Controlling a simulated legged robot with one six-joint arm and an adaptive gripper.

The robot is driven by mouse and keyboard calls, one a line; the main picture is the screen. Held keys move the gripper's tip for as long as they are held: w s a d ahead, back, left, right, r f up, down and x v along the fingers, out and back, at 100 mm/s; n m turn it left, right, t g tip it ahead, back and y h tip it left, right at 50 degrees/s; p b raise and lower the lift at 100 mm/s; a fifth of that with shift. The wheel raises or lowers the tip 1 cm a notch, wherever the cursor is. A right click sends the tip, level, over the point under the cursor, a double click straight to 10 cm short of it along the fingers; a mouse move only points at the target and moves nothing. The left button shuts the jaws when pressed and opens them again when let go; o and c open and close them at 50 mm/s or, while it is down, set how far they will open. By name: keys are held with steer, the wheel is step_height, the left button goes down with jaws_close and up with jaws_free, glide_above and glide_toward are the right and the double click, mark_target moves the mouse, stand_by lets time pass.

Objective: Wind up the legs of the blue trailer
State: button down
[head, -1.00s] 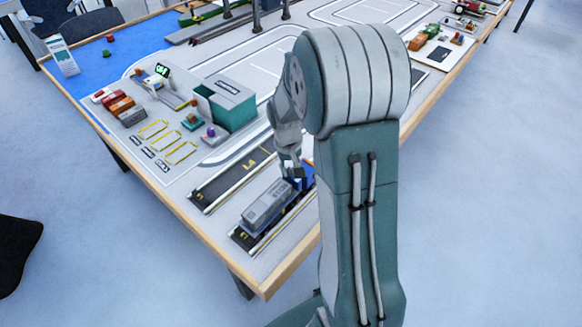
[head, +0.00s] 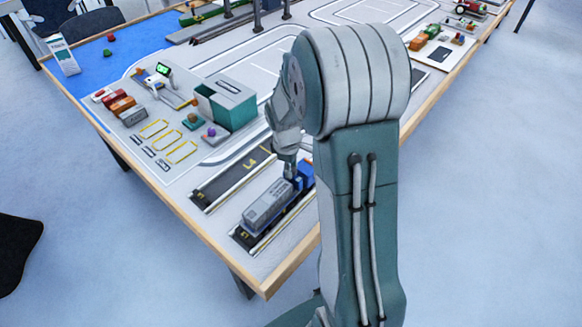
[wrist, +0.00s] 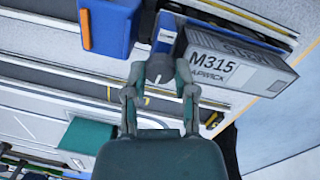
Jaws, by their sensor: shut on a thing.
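The blue trailer (wrist: 165,36) shows as a narrow blue part at the front end of its grey container. The container is marked M315 (wrist: 228,62) and also lies lengthwise in the lane in the head view (head: 268,204). My gripper (wrist: 164,62) points at the side of the trailer's front, between the blue truck cab (wrist: 112,22) and the container. It also shows in the head view (head: 290,173). Its fingers are closed together on a small part there, by its place the leg crank. The fingers hide most of that part, and the legs cannot be made out.
The blue cab (head: 306,174) stands close beside my gripper. An empty dark lane marked L4 (head: 240,172) runs parallel. A teal box (head: 226,104) stands farther back on the table. The table's wooden edge (head: 285,272) is close on the near side.

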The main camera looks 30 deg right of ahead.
steer(key=shift+n, duration=0.5)
steer(key=shift+c, duration=2)
jaws_free()
steer(key=shift+r, duration=0.1)
step_height(320, 180, up, 12)
steer(key=a, duration=0.1)
steer(key=shift+a, duration=0.15)
